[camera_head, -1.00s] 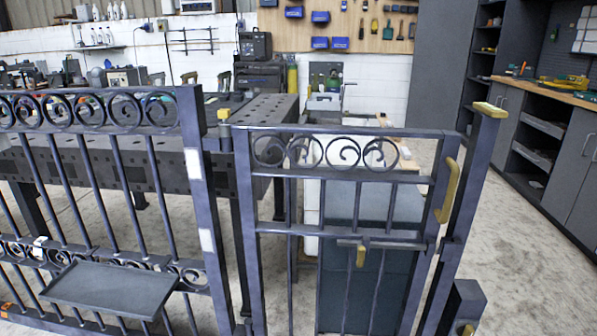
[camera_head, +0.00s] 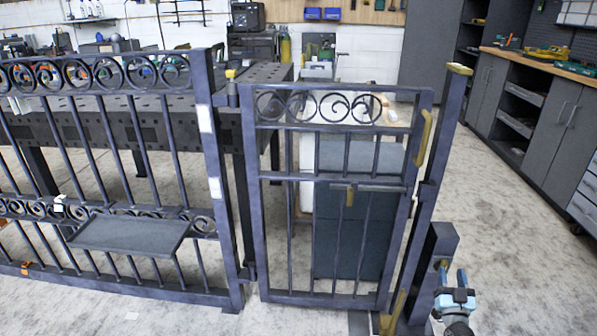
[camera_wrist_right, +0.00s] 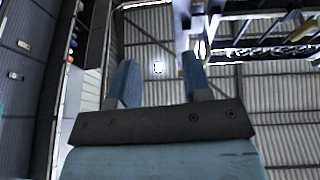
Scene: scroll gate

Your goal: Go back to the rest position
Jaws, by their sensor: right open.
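The scroll gate (camera_head: 335,184) stands upright in its frame in the head view, its right side close against the post (camera_head: 440,170). A yellow handle (camera_head: 424,138) is on its right edge, and a small yellow latch piece (camera_head: 350,195) is on the middle rail. My right gripper (camera_head: 452,285) is at the lower right, beside the short dark post and apart from the gate handle. In the right wrist view the right gripper (camera_wrist_right: 160,82) points up towards the roof, with its two fingers apart and nothing between them. My left gripper is not in view.
A fixed scroll fence (camera_head: 100,170) with a small dark shelf (camera_head: 130,234) stands left of the gate. A dark perforated table (camera_head: 170,118) and a dark box are behind. Workbench cabinets (camera_head: 545,120) line the right. The floor at right is clear.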

